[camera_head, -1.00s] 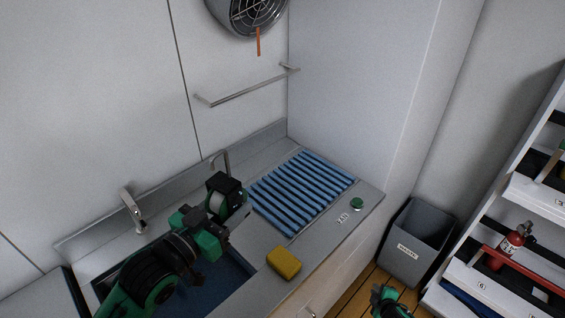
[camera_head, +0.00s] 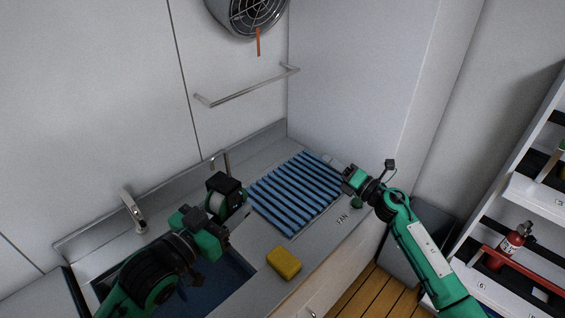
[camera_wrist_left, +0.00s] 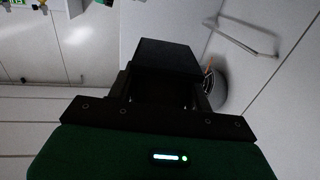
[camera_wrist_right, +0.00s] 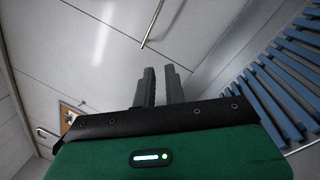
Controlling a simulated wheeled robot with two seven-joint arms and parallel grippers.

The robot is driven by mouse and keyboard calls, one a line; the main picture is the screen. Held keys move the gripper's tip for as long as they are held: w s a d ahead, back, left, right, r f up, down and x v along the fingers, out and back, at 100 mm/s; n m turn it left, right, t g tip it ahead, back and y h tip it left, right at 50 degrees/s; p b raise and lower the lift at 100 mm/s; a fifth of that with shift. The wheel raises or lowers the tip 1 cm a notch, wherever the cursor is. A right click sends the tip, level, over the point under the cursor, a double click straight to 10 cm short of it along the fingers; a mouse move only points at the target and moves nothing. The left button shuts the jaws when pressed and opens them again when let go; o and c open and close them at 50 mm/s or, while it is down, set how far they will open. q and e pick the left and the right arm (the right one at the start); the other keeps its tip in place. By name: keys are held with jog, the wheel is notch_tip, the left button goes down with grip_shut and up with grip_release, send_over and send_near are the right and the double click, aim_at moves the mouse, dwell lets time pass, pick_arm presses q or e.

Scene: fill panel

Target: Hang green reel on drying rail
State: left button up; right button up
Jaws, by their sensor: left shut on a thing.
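The drying rail (camera_head: 250,87), a thin metal bar with bent ends, is on the back wall above the counter. It also shows in the left wrist view (camera_wrist_left: 245,35). My left gripper (camera_head: 215,208) is over the sink, shut on a dark block-like thing (camera_head: 226,186) with a pale round part beside it. I take this for the reel; its green is not clear. In the left wrist view, a dark box (camera_wrist_left: 168,62) is between the fingers. The rail is farther back and higher. My right gripper (camera_head: 350,178) is empty and looks nearly closed, near the counter's right edge.
A round fan (camera_head: 247,12) with an orange strip hangs above the rail. A grey bin (camera_head: 402,262) stands right.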

jog(key=s+a+r+n+g+y, duration=0.55)
jog(key=s+a+r+n, duration=0.3)
jog(key=r, duration=0.25)
jog(key=n+g, duration=0.7)
jog(key=n, duration=0.3)
send_near(218, 176)
notch_tip(218, 176, up, 4)
jog(key=d, duration=0.2)
jog(key=shift+g+h, duration=0.25)
jog(key=shift+h, duration=0.2)
jog(key=a, duration=0.8)
jog(key=w+a, duration=0.1)
jog(key=a, duration=0.3)
grip_shut()
pick_arm(q)
jog(key=o, duration=1.2)
